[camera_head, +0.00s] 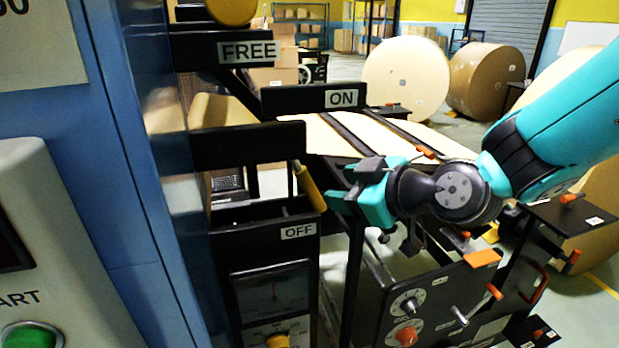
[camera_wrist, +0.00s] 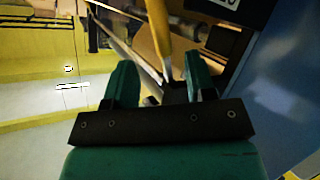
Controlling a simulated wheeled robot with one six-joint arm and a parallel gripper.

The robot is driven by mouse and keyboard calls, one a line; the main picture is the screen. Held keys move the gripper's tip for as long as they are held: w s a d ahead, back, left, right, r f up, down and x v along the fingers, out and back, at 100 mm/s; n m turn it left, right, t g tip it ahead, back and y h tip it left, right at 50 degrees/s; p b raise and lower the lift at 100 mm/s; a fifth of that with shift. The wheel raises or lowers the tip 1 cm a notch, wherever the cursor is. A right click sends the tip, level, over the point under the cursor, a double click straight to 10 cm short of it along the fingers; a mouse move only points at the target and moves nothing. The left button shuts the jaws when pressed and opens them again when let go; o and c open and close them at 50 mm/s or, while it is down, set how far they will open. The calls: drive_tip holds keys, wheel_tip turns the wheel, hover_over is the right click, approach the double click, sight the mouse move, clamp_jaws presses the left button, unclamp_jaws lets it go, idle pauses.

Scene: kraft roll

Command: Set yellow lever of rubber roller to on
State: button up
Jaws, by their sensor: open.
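The yellow lever (camera_head: 309,187) sticks out of the black slotted panel, between the ON label (camera_head: 342,98) and the OFF label (camera_head: 299,231). It is tilted, its free end low, just above the OFF plate. My gripper (camera_head: 347,186) is open, close to the right of the lever. In the wrist view the lever (camera_wrist: 157,32) runs down toward the gap between the two teal fingers (camera_wrist: 160,84). Its end lies about level with the fingertips, and I see no finger closed on it. Whether either finger touches it I cannot tell.
A FREE label (camera_head: 248,51) sits on a higher plate. A blue cabinet (camera_head: 125,170) stands close on the left, with a green button (camera_head: 32,337). A panel with knobs (camera_head: 430,310) lies below my gripper. Large paper rolls (camera_head: 405,76) stand behind.

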sight(313, 187)
drive_tip(key=p+x, duration=0.2)
drive_tip(key=x, duration=0.7)
clamp_jaws()
